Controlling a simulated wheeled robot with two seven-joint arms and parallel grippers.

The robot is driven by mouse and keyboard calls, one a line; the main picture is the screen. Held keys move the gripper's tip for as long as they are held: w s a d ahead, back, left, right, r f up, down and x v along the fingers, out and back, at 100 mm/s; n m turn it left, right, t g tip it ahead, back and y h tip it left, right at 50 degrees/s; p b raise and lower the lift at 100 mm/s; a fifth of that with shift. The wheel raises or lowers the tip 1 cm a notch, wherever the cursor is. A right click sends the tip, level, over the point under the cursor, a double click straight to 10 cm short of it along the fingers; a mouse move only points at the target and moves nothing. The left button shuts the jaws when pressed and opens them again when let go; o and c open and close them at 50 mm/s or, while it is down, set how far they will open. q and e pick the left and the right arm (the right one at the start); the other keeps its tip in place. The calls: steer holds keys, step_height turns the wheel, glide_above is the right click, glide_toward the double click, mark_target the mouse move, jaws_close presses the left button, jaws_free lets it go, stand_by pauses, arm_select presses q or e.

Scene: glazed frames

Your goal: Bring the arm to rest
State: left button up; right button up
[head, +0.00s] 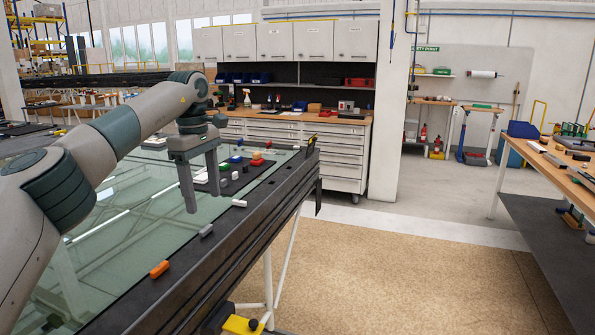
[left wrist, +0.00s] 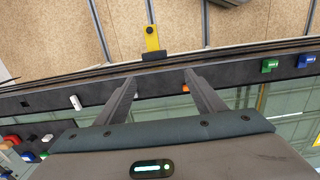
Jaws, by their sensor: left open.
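My left arm comes in from the left in the head view. Its gripper (head: 200,188) points down above the glass table top (head: 125,225), with its two fingers apart and nothing between them. In the left wrist view the fingers (left wrist: 157,95) are spread over the dark table edge, and an orange piece shows by the right finger. My right gripper is in neither view.
An orange block (head: 159,269), a grey block (head: 206,230) and a white block (head: 239,203) lie along the table's dark rim. A dark mat (head: 238,184) with several coloured pieces lies beyond the gripper. A workbench (head: 562,168) stands at right; the floor between is clear.

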arm_select(q)
steer(key=s+d+f+n+t+h, duration=0.25)
steer(key=d+f+n+h, duration=0.7)
steer(key=d+f, duration=0.65)
steer(key=s+d+f+n+t+h, duration=0.25)
steer(key=d+f+n+h, duration=0.65)
steer(key=d+f, duration=0.75)
steer(key=s+a+f+n+t+y, duration=0.35)
steer(key=a+f+n, duration=0.25)
steer(key=f+n, duration=0.3)
steer(key=s+a+f+n+t+y, duration=0.2)
steer(key=s+a+f+n+y, duration=0.25)
steer(key=f+n, duration=0.5)
steer(key=s+a+f+n+t+y, duration=0.35)
steer(key=a+f+n, duration=0.3)
steer(key=f, duration=0.55)
steer(key=s+a+f+n+g+y, duration=0.2)
steer(key=s+f, duration=0.4)
steer(key=s, duration=0.5)
steer(key=s+a+f+n+g+y, duration=0.2)
steer(key=s+a+f+n, duration=0.3)
steer(key=s, duration=0.5)
steer(key=s+a+f+n+g+y, duration=0.1)
steer(key=s+a+f+n+g, duration=0.2)
steer(key=s+f, duration=0.6)
steer(key=s+a+n, duration=0.1)
steer(key=s+n, duration=0.1)
steer(key=shift+s+a+g+y, duration=0.25)
steer(key=shift+s+g+y, duration=0.05)
steer(key=shift+s+y, duration=0.1)
